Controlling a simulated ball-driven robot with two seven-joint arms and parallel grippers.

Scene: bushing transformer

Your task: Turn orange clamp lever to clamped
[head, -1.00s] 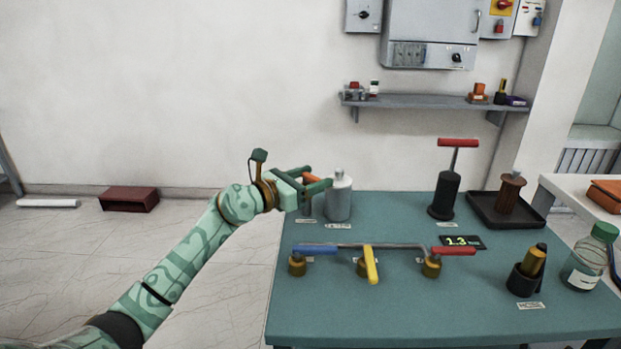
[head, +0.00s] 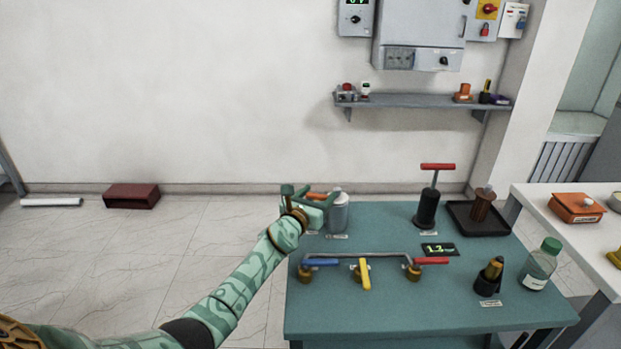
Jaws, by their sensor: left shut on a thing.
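The orange clamp lever (head: 317,196) shows as a small orange piece between the fingers of my left gripper (head: 318,199), at the back left corner of the teal table. The gripper is shut on it, and the fingers and wrist hide most of the lever and its mount. A grey-white canister (head: 338,215) stands just right of the gripper. I cannot tell whether they touch. My right gripper is not in view.
On the teal table (head: 430,310) are a pipe with blue (head: 321,262), yellow (head: 364,274) and red (head: 431,261) valve handles, a red-handled pump (head: 427,207), a dark tray (head: 462,224) and a bottle (head: 538,265). The table front is clear.

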